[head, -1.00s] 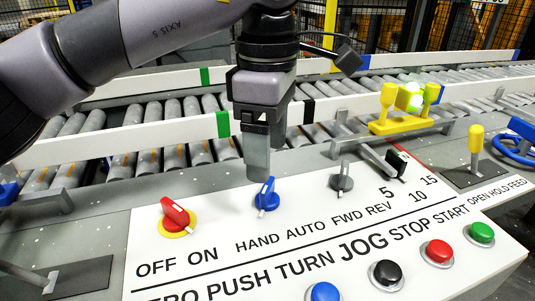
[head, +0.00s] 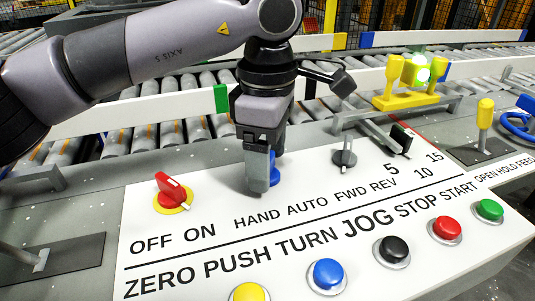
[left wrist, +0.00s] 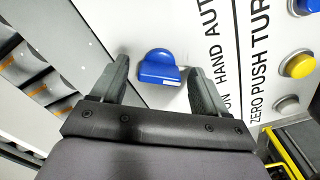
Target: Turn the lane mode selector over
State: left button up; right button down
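The blue selector knob (head: 275,172) stands on the white panel above the words HAND AUTO. It is partly hidden behind my left gripper (head: 262,178), which reaches down to the panel from above. In the left wrist view the blue knob (left wrist: 158,66) lies between the two fingers of my left gripper (left wrist: 160,78), with a gap on each side. The fingers are open and do not appear to touch it. A white mark shows at the knob's near end. My right gripper is not in view.
A red knob (head: 173,190) on a yellow ring is left of the blue one, a grey knob (head: 344,158) right. Yellow, blue, black, red and green push buttons line the panel's front. A roller conveyor (head: 180,85) with white rails runs behind.

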pick_arm(q)
jog(key=c, duration=1)
jog(key=shift+n, duration=0.4)
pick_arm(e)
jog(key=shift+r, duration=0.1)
pick_arm(q)
jog(key=shift+n+p, duration=0.35)
jog(key=shift+n, duration=0.65)
jog(key=n, duration=0.2)
jog(key=shift+n, duration=1.2)
jog(key=n, duration=0.4)
jog(key=shift+n, duration=1.4)
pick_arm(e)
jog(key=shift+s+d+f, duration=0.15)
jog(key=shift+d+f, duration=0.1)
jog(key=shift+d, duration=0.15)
